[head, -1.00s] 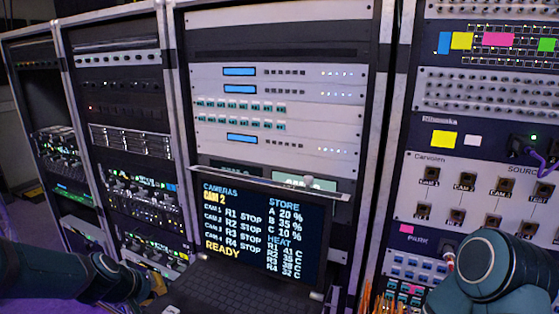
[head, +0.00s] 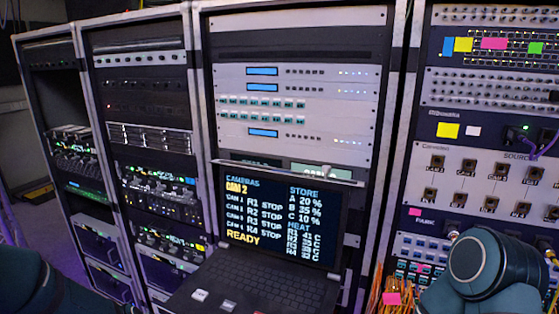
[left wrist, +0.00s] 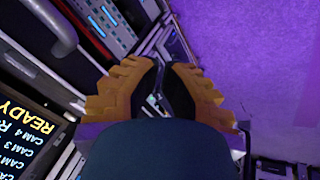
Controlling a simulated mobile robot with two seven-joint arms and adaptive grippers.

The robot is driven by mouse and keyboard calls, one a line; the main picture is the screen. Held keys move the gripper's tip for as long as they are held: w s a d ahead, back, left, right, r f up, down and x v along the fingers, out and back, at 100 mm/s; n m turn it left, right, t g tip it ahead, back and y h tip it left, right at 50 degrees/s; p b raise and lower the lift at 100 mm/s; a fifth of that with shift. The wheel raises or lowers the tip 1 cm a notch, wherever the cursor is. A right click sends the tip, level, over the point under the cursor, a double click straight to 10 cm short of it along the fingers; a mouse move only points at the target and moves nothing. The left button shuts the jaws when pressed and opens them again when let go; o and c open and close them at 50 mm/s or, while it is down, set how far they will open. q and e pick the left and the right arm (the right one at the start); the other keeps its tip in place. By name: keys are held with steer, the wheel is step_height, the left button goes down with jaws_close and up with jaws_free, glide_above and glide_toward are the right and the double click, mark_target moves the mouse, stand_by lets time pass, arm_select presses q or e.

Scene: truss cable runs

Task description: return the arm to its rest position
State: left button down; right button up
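My left arm shows in the head view only as dark teal links at the bottom left corner; its gripper is outside that view. In the left wrist view my left gripper (left wrist: 162,75) has two yellow ridged fingers with dark inner faces. A narrow gap shows between them, with nothing held. Purple floor and rack parts lie beyond the fingers. My right arm (head: 487,262) shows as a rounded teal joint at the bottom right of the head view. Its gripper is not visible.
An open laptop (head: 280,222) on a pull-out shelf juts from the middle rack; its screen (left wrist: 22,135) is at the left in the wrist view. Racks (head: 150,130) stand to the left. A patch panel (head: 475,180) with sockets and a purple cable (head: 545,145) is at the right.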

arm_select(q)
steer(key=s+d+f+m+g+h, duration=0.1)
steer(key=s+d+f+g, duration=0.1)
steer(key=s+d+f, duration=0.65)
steer(key=s+d+f+m+g+h, duration=0.1)
steer(key=s+d+f+g, duration=0.3)
steer(key=s+f, duration=0.65)
steer(key=w+d+r+m+t+b, duration=0.1)
steer(key=w+d+r+t+b, duration=0.2)
steer(key=w+r, duration=0.1)
steer(key=shift+w+m, duration=0.4)
steer(key=shift+w, duration=0.25)
